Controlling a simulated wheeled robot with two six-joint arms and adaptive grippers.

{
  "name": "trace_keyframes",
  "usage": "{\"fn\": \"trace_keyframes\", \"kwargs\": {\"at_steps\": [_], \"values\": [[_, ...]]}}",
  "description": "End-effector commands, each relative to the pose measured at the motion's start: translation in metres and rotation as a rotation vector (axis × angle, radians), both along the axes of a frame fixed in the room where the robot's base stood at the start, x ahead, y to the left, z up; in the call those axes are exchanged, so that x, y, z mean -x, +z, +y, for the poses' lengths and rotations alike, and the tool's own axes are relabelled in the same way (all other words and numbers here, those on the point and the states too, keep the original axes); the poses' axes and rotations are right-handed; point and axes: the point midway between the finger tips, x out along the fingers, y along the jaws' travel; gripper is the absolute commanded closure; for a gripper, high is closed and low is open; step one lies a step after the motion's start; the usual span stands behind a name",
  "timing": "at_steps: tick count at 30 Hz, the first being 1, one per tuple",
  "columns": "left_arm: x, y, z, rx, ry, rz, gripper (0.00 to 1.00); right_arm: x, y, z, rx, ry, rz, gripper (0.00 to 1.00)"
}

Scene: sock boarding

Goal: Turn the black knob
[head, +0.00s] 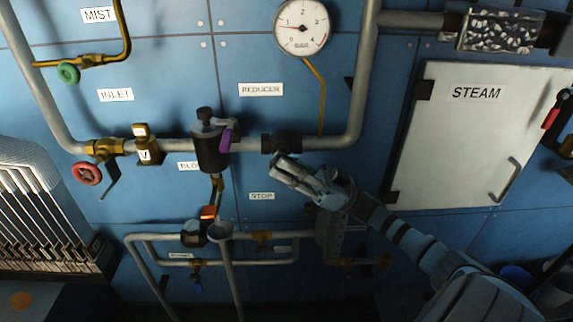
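A black knob-like fitting (282,143) sits on the grey pipe below the REDUCER label (261,89). A second black part, a dark cylinder (210,148) with a small black cap on top and a purple lever, stands on the same pipe to its left. My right gripper (279,165) comes in from the lower right, with its fingertips just below the black fitting. I cannot tell whether they touch it or how far apart the fingers are. My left gripper is not in view.
A round BAR gauge (302,27) hangs above on a brass tube. A red handwheel (87,173) and a green one (68,73) are at left. A white STEAM door (456,140) is at right. Lower pipes (150,238) run below my gripper.

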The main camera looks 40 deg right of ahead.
Motion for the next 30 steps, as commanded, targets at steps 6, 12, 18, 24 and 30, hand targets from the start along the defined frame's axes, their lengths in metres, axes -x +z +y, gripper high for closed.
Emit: {"fn": "trace_keyframes", "kwargs": {"at_steps": [6, 12, 18, 24, 30], "values": [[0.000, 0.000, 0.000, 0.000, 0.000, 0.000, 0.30, 0.000, 0.000, 0.000, -0.001, 0.000, -0.001, 0.63], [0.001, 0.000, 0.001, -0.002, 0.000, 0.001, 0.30, 0.001, -0.002, -0.002, -0.001, 0.000, 0.001, 0.63], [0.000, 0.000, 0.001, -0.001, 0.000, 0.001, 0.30, 0.020, -0.025, -0.028, 0.001, -0.004, 0.005, 0.63], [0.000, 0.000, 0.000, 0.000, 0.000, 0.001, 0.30, 0.060, -0.030, -0.081, 0.003, -0.003, 0.006, 0.63], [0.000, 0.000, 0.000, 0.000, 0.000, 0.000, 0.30, 0.090, -0.029, -0.119, 0.001, -0.004, 0.002, 0.63]]}}
